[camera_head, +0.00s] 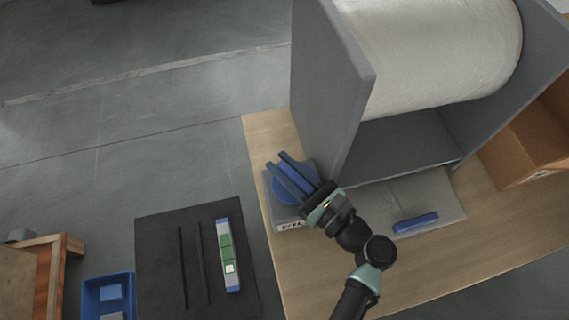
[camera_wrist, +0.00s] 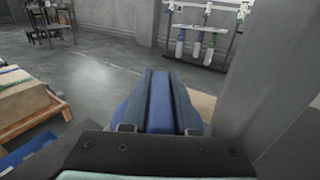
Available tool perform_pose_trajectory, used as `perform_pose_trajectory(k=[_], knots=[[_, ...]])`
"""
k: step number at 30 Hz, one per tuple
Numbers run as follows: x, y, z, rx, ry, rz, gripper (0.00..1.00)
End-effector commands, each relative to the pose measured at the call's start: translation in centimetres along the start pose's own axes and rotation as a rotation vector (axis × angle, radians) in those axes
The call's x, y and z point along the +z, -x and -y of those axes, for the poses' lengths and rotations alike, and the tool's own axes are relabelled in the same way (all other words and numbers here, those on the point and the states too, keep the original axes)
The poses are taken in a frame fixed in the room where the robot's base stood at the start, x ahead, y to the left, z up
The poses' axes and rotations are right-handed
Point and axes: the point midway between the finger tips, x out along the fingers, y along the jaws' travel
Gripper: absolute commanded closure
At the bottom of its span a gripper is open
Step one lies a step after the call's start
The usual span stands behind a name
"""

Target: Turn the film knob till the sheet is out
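The film knob (camera_head: 283,193) is a round blue dial with a raised bar, on a grey box (camera_head: 290,224) at the table's left edge. My gripper (camera_head: 282,170) reaches over it, one finger on each side of the bar. In the wrist view the knob's bar (camera_wrist: 161,105) fills the gap between the fingers, which look closed on it. The film roll (camera_head: 440,50) is large and whitish, held between grey side panels. A flat grey plate (camera_head: 440,192) lies below its front, with a blue bar (camera_head: 415,223) on it. I cannot make out a separate film sheet there.
The grey side panel (camera_head: 330,90) stands close beside my gripper. A cardboard box (camera_head: 535,140) is at the right of the wooden table (camera_head: 400,265). A black slotted stand (camera_head: 165,250) and a blue bin (camera_head: 90,292) are at the left.

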Motion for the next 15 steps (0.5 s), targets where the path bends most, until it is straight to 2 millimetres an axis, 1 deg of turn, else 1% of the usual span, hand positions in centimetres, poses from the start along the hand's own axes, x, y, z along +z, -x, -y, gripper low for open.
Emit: perform_pose_trajectory(k=[1, 3, 4, 11, 15], knots=[[0.00, 0.02, 0.01, 0.000, 0.000, 0.000, 0.83], [0.00, 0.02, 0.00, 0.000, 0.000, 0.000, 0.96], [0.00, 0.03, 0.01, 0.000, 0.000, 0.000, 1.00], [0.01, 0.03, 0.00, -0.001, 0.000, 0.000, 1.00], [0.35, -0.01, 0.02, -0.047, -0.003, 0.001, 1.00]])
